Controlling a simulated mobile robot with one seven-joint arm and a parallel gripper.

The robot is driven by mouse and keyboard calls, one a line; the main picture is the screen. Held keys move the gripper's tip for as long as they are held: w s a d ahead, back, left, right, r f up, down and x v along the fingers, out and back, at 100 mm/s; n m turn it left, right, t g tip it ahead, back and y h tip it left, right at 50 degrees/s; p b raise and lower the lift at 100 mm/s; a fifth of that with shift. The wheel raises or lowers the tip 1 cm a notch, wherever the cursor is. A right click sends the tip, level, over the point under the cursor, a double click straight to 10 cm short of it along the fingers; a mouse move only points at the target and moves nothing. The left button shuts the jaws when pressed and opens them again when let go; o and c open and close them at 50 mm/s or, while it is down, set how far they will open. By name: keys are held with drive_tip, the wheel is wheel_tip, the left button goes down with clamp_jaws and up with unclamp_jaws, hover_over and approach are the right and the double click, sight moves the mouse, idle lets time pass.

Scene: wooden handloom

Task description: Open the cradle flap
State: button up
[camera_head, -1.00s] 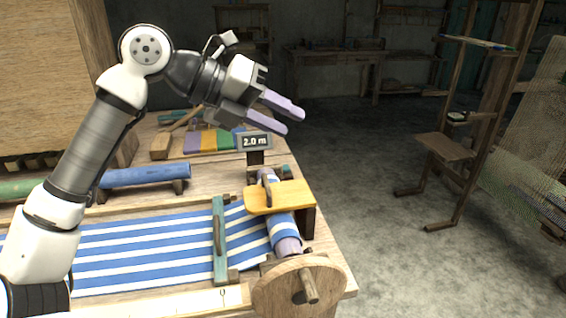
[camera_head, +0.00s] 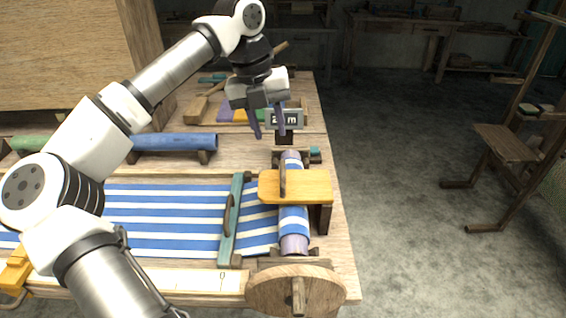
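The yellow wooden flap (camera_head: 310,188), which I take to be the cradle flap, lies flat across the cloth roller (camera_head: 293,223) at the table's right end. A dark upright handle (camera_head: 283,178) stands on its left part. My gripper (camera_head: 269,130) hangs above and behind the flap, fingers pointing down and spread apart with nothing between them. It is in front of the small display sign (camera_head: 292,119) and hides part of its reading. It appears clear of the flap.
Blue-and-white striped cloth (camera_head: 165,220) runs to the roller under a teal bar (camera_head: 234,215) with a handle. A round wooden wheel (camera_head: 270,291) is at the front edge. A blue roll (camera_head: 175,142) lies behind the cloth. Open floor is to the right.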

sight(282, 174)
drive_tip(key=f, duration=0.3)
drive_tip(key=d+f+p, duration=0.1)
drive_tip(key=f, duration=0.3)
drive_tip(key=d+f+p, duration=0.1)
drive_tip(key=f, duration=0.3)
drive_tip(key=shift+d, duration=0.15)
drive_tip(key=shift+c, duration=0.4)
clamp_jaws()
